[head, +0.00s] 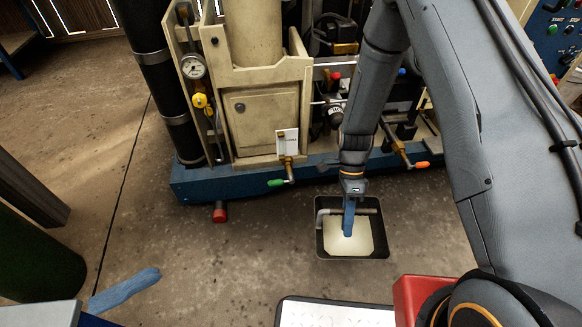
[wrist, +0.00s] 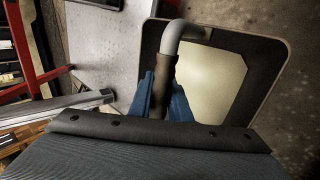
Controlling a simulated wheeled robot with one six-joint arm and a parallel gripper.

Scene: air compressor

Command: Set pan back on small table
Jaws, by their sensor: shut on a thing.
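The pan (head: 378,245) is a dark, square, shallow tray with pale cream contents or a pale bottom. It shows right of centre in the head view, in front of the compressor's blue base. My gripper (head: 349,218) reaches down over it, with its blue fingers shut on the pan's bar handle. In the wrist view the fingers of my gripper (wrist: 161,100) close around the dark grip of the curved handle (wrist: 172,48), and the pan (wrist: 275,85) extends to the right. The pan looks about level; its height above the floor is unclear. I cannot identify the small table for certain.
A pale panel with a dark edge (head: 335,312) lies at the bottom centre, beside a red block (head: 408,292). The compressor (head: 255,110) stands behind the pan. Open floor lies left of it.

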